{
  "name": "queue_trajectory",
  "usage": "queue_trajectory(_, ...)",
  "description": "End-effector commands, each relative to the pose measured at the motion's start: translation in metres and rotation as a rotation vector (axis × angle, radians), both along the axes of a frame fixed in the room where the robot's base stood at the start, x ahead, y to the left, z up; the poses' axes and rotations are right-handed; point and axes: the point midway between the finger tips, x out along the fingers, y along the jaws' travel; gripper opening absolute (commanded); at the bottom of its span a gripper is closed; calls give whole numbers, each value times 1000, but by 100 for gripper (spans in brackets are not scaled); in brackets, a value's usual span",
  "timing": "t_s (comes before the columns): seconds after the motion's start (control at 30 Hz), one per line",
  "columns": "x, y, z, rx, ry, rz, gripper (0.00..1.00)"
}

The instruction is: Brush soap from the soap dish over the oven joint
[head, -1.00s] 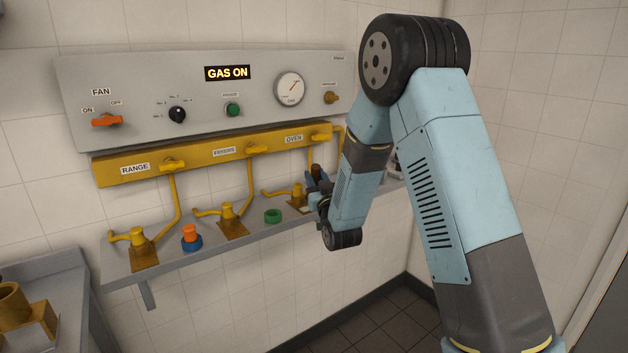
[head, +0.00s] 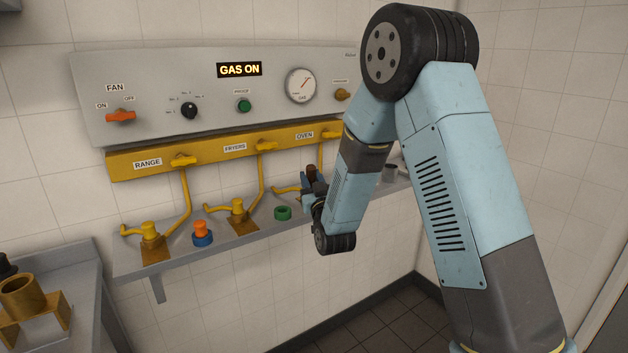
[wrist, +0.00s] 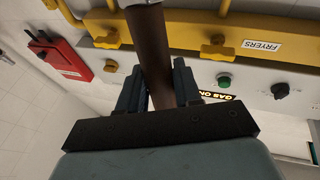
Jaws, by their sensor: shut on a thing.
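My gripper (head: 312,184) is shut on the brown handle of a brush (wrist: 152,52). In the wrist view the handle stands between both fingers, with a pale part at the top edge; the bristles are out of view. In the head view the gripper is just above the shelf, below the OVEN label (head: 304,136). The yellow oven pipe (head: 284,190) shows left of the gripper, which hides most of the oven joint. A small grey round vessel (head: 391,172) stands on the shelf right of my forearm, partly hidden; I cannot tell if it is the soap dish.
The grey shelf (head: 185,257) also holds the fryers joint (head: 238,213), range joint (head: 150,238), a green ring (head: 282,213) and an orange-and-blue fitting (head: 202,233). The yellow manifold (head: 210,154) and control panel (head: 200,75) are on the wall. A red box (wrist: 60,58) hangs there.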

Motion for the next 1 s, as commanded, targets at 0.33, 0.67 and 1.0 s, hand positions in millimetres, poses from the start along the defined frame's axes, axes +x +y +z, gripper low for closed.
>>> queue_trajectory(0.33, 0, 0, -1, 0, -1, 0, 0)
queue_trajectory(0.67, 8, -12, -2, 1, -1, -2, 0)
queue_trajectory(1.0, 15, -22, -2, -1, 0, -1, 0)
